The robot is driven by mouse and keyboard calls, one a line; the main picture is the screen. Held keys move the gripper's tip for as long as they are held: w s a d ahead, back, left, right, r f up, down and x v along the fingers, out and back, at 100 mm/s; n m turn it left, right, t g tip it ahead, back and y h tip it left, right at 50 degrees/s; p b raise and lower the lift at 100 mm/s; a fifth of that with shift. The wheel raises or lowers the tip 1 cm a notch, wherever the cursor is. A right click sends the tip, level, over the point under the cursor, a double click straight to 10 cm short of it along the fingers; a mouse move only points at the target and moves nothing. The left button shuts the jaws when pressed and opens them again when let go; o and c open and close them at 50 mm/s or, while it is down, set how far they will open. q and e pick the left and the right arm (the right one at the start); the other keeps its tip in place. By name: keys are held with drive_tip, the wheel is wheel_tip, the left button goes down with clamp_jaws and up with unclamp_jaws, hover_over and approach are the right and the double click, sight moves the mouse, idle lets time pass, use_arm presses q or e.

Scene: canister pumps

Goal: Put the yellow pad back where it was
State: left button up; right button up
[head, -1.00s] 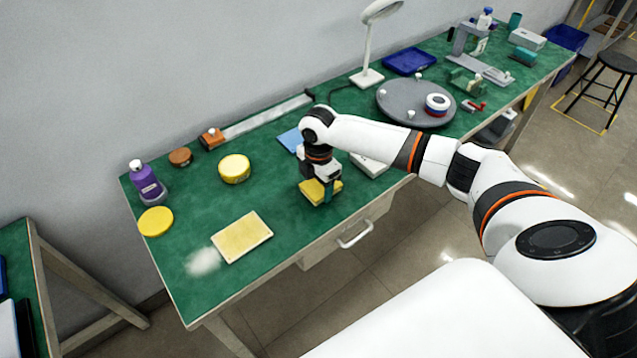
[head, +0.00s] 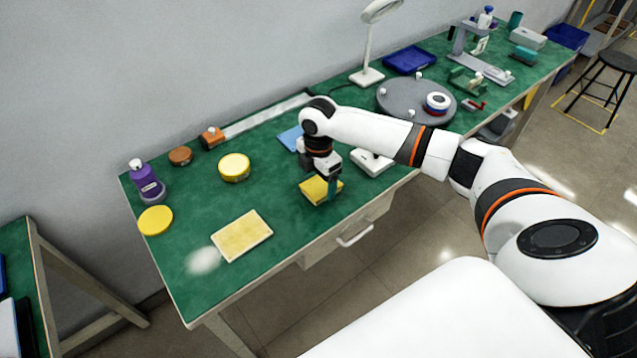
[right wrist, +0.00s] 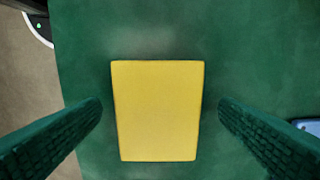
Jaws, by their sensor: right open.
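The yellow pad (head: 318,191) is a small flat block lying on the green bench top near its front edge. My right gripper (head: 326,178) is above it, with its fingers open. In the right wrist view the pad (right wrist: 158,112) lies between the two dark green fingers, with a clear gap on each side, so it is not held. My left gripper is not in view.
A pale yellow rectangular plate (head: 242,236) lies left of the pad, beside a white powdery patch (head: 205,261). A yellow tin (head: 234,167), yellow disc (head: 155,221) and purple bottle (head: 148,182) stand further left. A white device (head: 370,162) is close on the right.

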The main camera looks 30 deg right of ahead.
sight(319, 186)
wheel_tip(319, 186, up, 10)
idle(0.3)
drive_tip(key=shift+s, duration=0.1)
idle(0.4)
